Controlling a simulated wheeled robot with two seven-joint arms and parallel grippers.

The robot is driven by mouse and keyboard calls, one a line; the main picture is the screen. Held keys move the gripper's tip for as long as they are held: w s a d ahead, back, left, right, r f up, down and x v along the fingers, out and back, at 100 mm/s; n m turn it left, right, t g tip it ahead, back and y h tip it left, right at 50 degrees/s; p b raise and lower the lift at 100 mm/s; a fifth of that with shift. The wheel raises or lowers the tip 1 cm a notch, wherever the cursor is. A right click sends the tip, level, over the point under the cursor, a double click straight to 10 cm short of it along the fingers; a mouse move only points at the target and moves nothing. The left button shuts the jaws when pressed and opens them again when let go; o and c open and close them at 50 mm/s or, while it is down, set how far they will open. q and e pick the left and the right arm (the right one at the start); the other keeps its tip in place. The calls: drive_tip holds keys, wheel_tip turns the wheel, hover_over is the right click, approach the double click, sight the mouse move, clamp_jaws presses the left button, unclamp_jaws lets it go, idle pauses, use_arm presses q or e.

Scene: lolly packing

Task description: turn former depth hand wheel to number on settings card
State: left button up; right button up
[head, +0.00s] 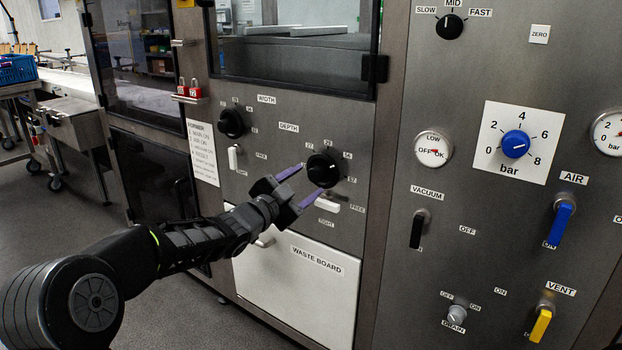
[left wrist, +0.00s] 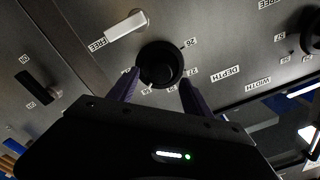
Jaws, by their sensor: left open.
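The depth hand wheel (head: 323,169) is a round black knob on the grey machine panel, under the DEPTH label (head: 289,127). Small number labels stand around it, too small to read surely. My left gripper (head: 313,178) is open, with its purple fingers at either side of the wheel. In the left wrist view the wheel (left wrist: 160,62) lies between and just beyond the fingertips (left wrist: 160,78); I cannot tell whether they touch it. A white card headed FORMER (head: 203,152) hangs on the left; its small print is not legible. My right gripper is not in view.
A white lever (head: 328,206) sits just below the wheel, near a FREE label. The black WIDTH wheel (head: 231,123) is up and left, with another white lever (head: 234,157) below it. The white waste board (head: 300,290) is beneath. Gauges and coloured valve handles fill the right panel.

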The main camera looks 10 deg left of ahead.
use_arm(q)
drive_tip(key=v, duration=0.4)
